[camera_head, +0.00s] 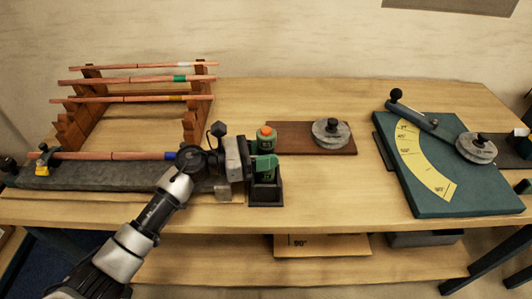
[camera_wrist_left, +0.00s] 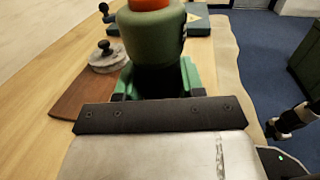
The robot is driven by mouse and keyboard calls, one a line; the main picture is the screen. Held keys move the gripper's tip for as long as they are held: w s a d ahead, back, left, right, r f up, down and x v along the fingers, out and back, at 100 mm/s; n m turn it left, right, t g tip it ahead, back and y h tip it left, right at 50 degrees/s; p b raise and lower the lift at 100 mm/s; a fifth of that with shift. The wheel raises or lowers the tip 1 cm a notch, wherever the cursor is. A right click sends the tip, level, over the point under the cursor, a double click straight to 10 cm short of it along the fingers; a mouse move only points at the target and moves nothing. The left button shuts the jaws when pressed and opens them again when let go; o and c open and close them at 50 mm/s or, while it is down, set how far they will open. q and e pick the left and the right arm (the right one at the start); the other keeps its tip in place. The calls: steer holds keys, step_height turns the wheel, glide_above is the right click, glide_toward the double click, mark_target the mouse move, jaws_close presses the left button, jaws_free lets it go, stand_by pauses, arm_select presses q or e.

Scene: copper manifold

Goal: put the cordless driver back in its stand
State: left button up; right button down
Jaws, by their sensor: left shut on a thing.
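The cordless driver (camera_head: 265,139) is green with an orange top. It is upright at the dark stand (camera_head: 266,192) near the table's front edge. The driver also shows close up in the left wrist view (camera_wrist_left: 152,38). My left gripper (camera_head: 247,160) reaches in from the left and is shut on the driver. The gripper hides part of the driver, and I cannot tell how deep it sits in the stand. Part of my right arm (camera_wrist_left: 290,120) seems to show at the right of the left wrist view; its jaws are too small to read.
A wooden rack (camera_head: 75,120) with copper pipes stands at the left, behind a long grey bench block (camera_head: 100,174) bearing another pipe. A brown board (camera_head: 290,138) with a round metal weight (camera_head: 331,132) lies behind the stand. A teal bending plate (camera_head: 470,190) is at the right. The table between is clear.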

arm_select(q)
steer(key=shift+r, duration=0.15)
steer(key=o, duration=1.1)
steer(key=shift+f, duration=0.2)
steer(key=shift+s+a, duration=0.1)
steer(key=shift+a, duration=0.25)
steer(key=a+b, duration=0.1)
steer(key=a, duration=0.2)
steer(key=s+a+b, duration=0.1)
steer(key=a, duration=0.1)
steer(key=a+b, duration=0.1)
steer(key=a, duration=0.2)
steer(key=shift+s+a, duration=0.35)
steer(key=shift+s+a+r+b, duration=0.15)
steer(key=shift+a+b, duration=0.2)
steer(key=shift+a, duration=0.3)
